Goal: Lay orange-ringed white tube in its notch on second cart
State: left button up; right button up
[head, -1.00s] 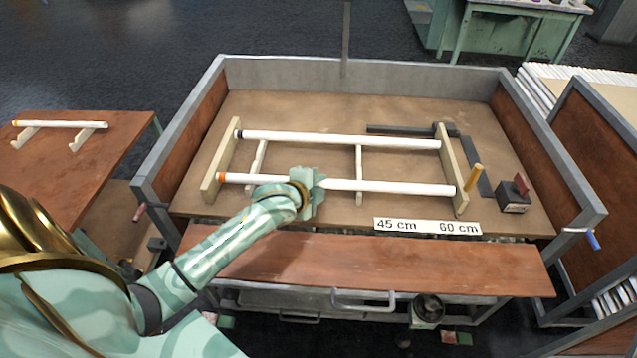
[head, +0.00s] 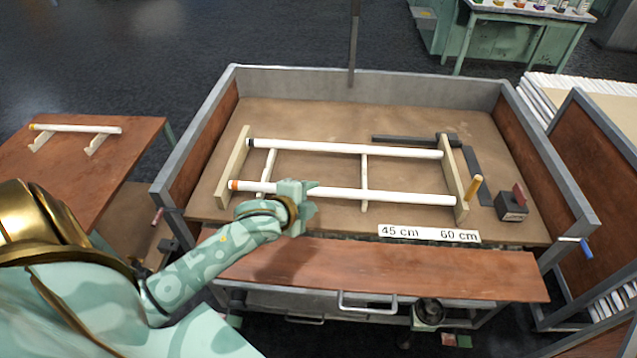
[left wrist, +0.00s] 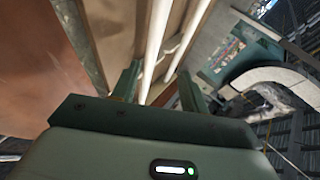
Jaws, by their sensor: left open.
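The long white tube (head: 390,196) with an orange ring at its left end lies across the near part of a pale wooden frame (head: 447,150) on the cart (head: 320,113). Its ends rest at the two side rails; the notches are too small to make out. My left gripper (head: 305,201) is open at this tube, left of its middle, and hides a short stretch of it. In the left wrist view, white tubes (left wrist: 155,45) run up between the spread fingers (left wrist: 157,88). My right gripper is not in view.
A dark-ringed white tube (head: 340,148) lies across the frame's far part. A shorter orange-ended tube (head: 75,128) rests on supports on the left table.

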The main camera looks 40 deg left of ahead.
pick_arm(q)
jog(key=v, duration=0.3)
jog(key=shift+s+r+p, duration=0.1)
jog(key=shift+p, duration=0.3)
dwell(1.2)
